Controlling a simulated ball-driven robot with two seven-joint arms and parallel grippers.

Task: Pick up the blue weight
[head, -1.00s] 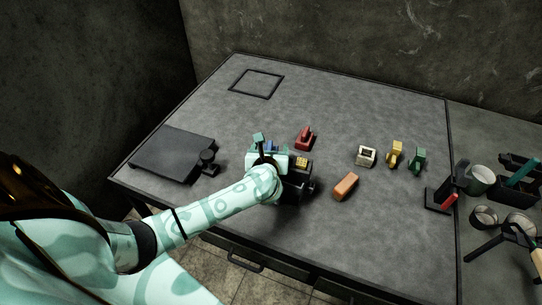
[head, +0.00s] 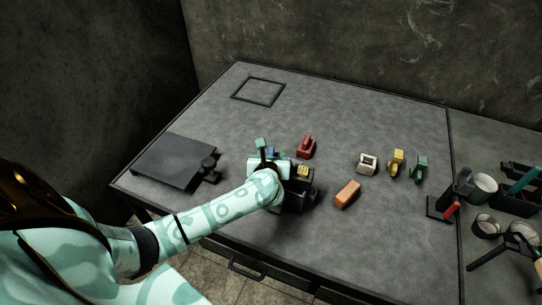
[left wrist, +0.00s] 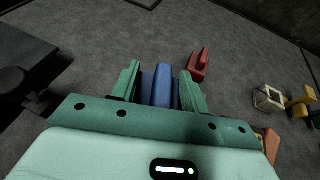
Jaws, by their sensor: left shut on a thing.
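The blue weight (left wrist: 157,86) sits between the two green fingers of my left gripper (left wrist: 160,82) in the left wrist view. The gripper is shut on it. In the head view my left gripper (head: 268,152) is over the front middle of the table, and only a small blue patch of the weight (head: 271,153) shows beside it. The hand hides most of the weight. I cannot tell whether the weight touches the table. My right gripper is not in view.
A red weight (head: 306,147) stands just right of the gripper. An orange block (head: 347,193), a white piece (head: 367,163), a yellow piece (head: 397,162) and a green piece (head: 418,168) lie farther right. A dark flat plate (head: 172,162) lies left. The back middle of the table is clear.

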